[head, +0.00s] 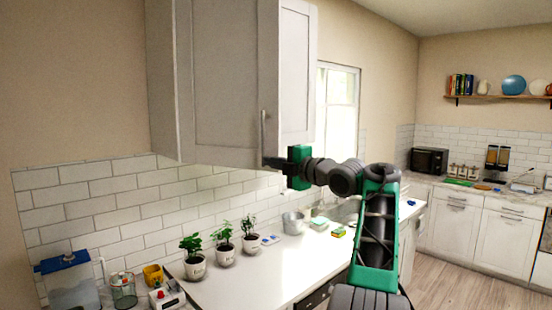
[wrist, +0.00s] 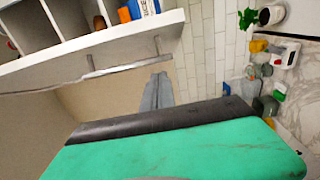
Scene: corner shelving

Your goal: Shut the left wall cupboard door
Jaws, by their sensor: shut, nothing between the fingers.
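The left wall cupboard door (head: 224,80) is a pale framed panel in the head view, standing out from the cupboard. Its upright bar handle (head: 264,130) is at its right edge. In the wrist view the handle (wrist: 128,68) shows as a grey bar, and the open cupboard's inside (wrist: 68,18) shows at the top left. My gripper (head: 273,162) is at the lower right corner of the door, just below the handle. In the wrist view my gripper (wrist: 160,80) is shut and empty close to the handle; I cannot tell whether it touches the door.
Another cupboard door (head: 298,75) is behind to the right. Below is a white counter (head: 270,265) with potted plants (head: 223,245), a metal pot (head: 293,223) and a blue-lidded container (head: 70,280). A window (head: 337,110) is further right. There is free air in front of the door.

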